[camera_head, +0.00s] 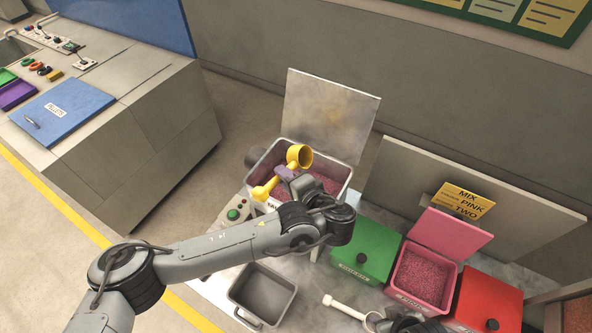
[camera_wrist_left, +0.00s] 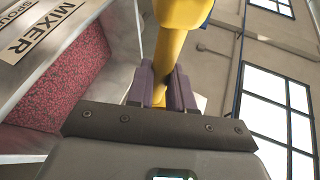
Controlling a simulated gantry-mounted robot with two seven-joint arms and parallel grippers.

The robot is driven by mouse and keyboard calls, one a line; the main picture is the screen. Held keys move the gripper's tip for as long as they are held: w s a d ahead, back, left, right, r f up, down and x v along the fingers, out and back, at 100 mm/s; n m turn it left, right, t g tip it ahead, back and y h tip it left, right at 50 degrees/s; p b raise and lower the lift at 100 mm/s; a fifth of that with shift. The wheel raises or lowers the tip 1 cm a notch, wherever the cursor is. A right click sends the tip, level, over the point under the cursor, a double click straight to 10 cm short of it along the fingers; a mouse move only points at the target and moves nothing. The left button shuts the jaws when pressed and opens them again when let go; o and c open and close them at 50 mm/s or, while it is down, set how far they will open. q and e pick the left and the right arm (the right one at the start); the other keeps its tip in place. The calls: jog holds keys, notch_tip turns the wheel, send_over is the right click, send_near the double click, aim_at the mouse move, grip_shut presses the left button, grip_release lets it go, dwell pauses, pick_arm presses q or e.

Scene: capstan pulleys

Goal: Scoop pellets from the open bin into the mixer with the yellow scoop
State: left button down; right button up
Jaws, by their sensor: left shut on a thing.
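My left gripper (camera_head: 286,173) is shut on the handle of the yellow scoop (camera_head: 299,156). It holds the scoop above the large grey mixer tub (camera_head: 340,170) with the raised lid, which has pink pellets inside. The scoop's round cup is tilted with its mouth toward the right; I see no pellets in it. The left wrist view shows the yellow handle (camera_wrist_left: 170,50) between purple fingers, beside a MIXER SPOUT label (camera_wrist_left: 40,28). The open pink bin (camera_head: 422,274) holds pink pellets. A dark shape at the bottom right edge may be my right gripper (camera_head: 408,322); its jaws are unclear.
A closed green bin (camera_head: 365,248) and a closed red bin (camera_head: 487,300) flank the pink bin. A yellow sign (camera_head: 464,201) reads MIX PINK TWO. An empty grey tray (camera_head: 262,292) and a white-handled tool (camera_head: 347,307) lie in front. My left arm crosses the front left.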

pick_arm(q)
jog(key=n+g+h+p, duration=0.1)
jog(key=g+h+p, duration=0.1)
jog(key=p, duration=0.3)
jog(key=r+n+g+h+p, duration=0.1)
jog(key=g+p, duration=0.1)
jog(key=p, duration=0.3)
jog(key=g+h+p, duration=0.2)
jog(key=p, duration=0.4)
jog(key=shift+w+a+r+n+g+h, duration=0.3)
jog(key=shift+a+r+n, duration=0.05)
jog(key=shift+r+n, duration=0.05)
jog(key=shift+f+g+h, duration=0.3)
jog(key=shift+f, duration=0.15)
jog(key=shift+w+n+g+h, duration=0.1)
jog(key=shift+n+g+h, duration=0.2)
jog(key=shift+g+h, duration=0.2)
jog(key=shift+a, duration=0.1)
jog(key=shift+a, duration=0.1)
